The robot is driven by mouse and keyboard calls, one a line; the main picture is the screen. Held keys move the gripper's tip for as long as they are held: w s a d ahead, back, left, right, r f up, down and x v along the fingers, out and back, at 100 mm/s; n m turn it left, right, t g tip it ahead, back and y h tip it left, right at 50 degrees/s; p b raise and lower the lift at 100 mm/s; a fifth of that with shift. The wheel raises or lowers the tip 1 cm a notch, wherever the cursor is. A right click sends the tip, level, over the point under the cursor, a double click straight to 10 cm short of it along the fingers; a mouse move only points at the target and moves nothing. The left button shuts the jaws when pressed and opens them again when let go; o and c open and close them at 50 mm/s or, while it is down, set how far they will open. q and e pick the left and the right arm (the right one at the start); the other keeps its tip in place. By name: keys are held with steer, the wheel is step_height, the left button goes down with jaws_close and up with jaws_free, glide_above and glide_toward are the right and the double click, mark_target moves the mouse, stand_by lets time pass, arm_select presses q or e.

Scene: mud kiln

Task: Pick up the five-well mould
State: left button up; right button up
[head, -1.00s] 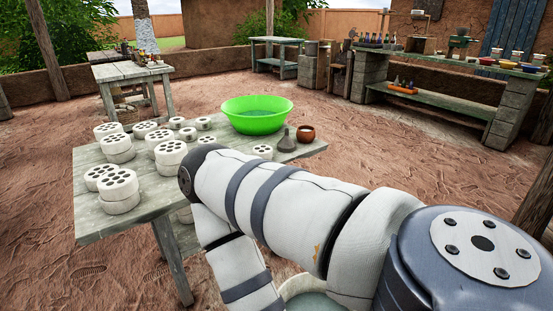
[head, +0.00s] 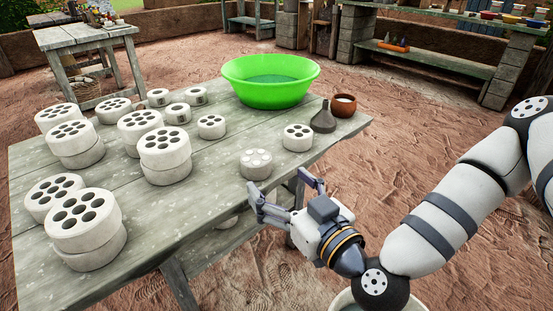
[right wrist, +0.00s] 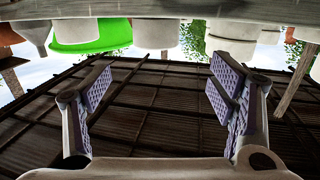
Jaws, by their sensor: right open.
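Two small round moulds are near the table's right front edge in the head view. One has dark wells (head: 298,137); the nearer one has pale, filled-looking wells (head: 256,164). I cannot tell surely which is the five-well mould, as the wells are too small to count. My right gripper (head: 283,190) is open and empty, just off the table's front edge, in front of the nearer mould and apart from it. In the right wrist view its spread fingers (right wrist: 160,90) have nothing between them. My left gripper is not in view.
The wooden table (head: 215,225) holds several larger, partly stacked moulds (head: 88,228) at left. A green basin (head: 270,80), a dark flask (head: 323,118) and a brown cup (head: 344,105) stand behind the small moulds. Bare tabletop lies left of the nearer mould.

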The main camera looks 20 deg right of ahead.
mark_target(249, 151)
steer(key=w, duration=0.7)
steer(key=w+a+f+b, duration=0.1)
steer(key=w, duration=0.3)
steer(key=c, duration=1.2)
